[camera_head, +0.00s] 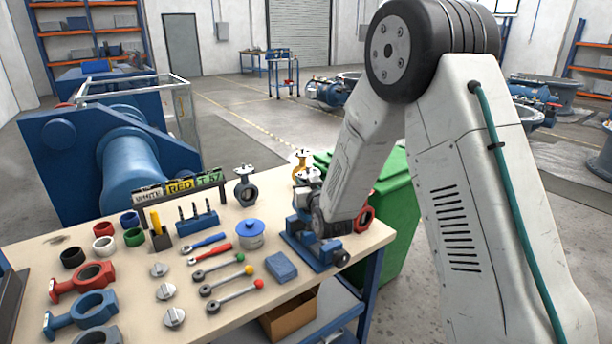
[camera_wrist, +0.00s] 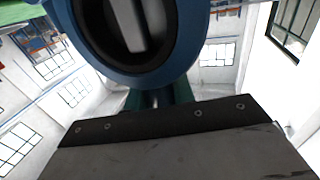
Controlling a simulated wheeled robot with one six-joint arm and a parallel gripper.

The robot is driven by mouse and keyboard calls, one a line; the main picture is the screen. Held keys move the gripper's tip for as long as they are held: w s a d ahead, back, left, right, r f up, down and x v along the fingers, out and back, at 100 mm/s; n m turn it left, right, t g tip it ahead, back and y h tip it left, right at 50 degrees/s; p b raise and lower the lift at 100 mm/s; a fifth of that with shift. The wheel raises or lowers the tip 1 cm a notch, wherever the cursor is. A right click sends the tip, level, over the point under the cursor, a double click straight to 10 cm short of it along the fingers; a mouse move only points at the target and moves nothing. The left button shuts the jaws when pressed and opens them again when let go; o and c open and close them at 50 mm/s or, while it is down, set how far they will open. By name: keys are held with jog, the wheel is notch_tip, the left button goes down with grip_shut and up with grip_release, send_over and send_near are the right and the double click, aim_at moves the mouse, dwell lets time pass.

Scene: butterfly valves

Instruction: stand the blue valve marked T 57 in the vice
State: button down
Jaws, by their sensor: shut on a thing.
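In the wrist view a blue valve (camera_wrist: 92,47) with a black lining and a grey disc fills the top middle. My gripper (camera_wrist: 158,96) is shut on it; the lower part of the valve meets the jaws. No T 57 mark can be read on it. In the head view the blue vice (camera_head: 324,258) stands at the right end of the workbench. My arm's end comes down over the vice and hides most of the jaws and the held valve. I cannot tell whether the valve touches the vice.
A yellow valve (camera_head: 301,163) and a red one (camera_head: 366,214) stand near the vice. A blue block (camera_head: 281,267) lies left of it. A green bin (camera_head: 400,200) stands behind.

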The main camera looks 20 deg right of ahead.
jog(key=shift+f, duration=2.9)
jog(key=c, duration=1.1)
grip_release()
jog(key=shift+s+f, duration=0.1)
jog(key=shift+f, duration=0.05)
jog(key=s, duration=0.7)
jog(key=shift+s, duration=0.35)
